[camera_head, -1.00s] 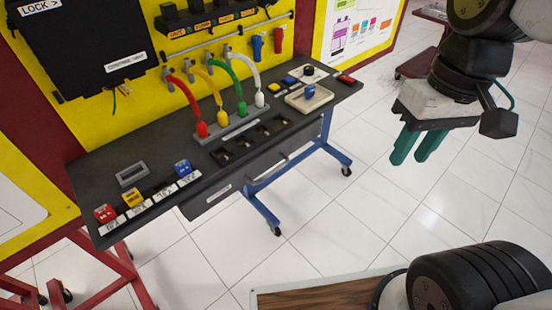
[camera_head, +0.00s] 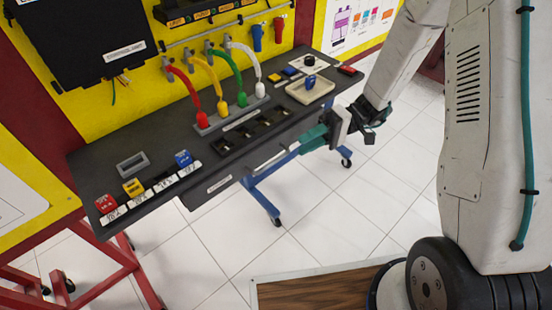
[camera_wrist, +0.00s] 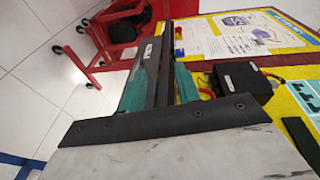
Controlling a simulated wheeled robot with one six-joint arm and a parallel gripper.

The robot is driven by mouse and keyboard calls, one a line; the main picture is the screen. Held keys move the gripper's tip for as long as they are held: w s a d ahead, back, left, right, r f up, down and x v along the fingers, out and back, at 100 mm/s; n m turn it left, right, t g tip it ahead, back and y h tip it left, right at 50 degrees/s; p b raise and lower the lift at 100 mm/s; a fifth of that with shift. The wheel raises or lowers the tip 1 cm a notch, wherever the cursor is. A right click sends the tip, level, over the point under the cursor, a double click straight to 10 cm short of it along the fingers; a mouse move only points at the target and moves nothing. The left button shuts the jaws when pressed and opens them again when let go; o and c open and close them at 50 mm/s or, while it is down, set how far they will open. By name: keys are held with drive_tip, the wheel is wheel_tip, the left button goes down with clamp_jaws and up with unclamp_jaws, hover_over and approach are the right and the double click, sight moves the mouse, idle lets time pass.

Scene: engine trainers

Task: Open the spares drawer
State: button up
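The spares drawer (camera_head: 232,174) is a dark front with a white label, under the front edge of the black bench top. It looks closed. Its pale bar handle (camera_head: 268,161) shows at the left of my gripper (camera_head: 299,147), whose green fingers are at the handle's right end. In the wrist view my gripper (camera_wrist: 161,80) has its two green fingers apart, with the dark drawer front and bench edge showing between and beyond them. The labelled drawer front (camera_wrist: 150,52) lies ahead. I cannot tell whether the fingers touch the handle.
The bench top (camera_head: 130,150) carries coloured hoses, a tray with a blue knob (camera_head: 309,84) and small labelled blocks. Blue wheeled legs (camera_head: 262,200) stand below. A red stand (camera_head: 100,262) is at left.

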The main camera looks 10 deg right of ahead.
sight(276, 159)
wheel_tip(276, 159, down, 7)
drive_tip(key=w+m+t+y, duration=0.1)
drive_tip(key=w+t+y, duration=0.2)
drive_tip(key=x, duration=0.8)
drive_tip(key=shift+s, duration=0.25)
clamp_jaws()
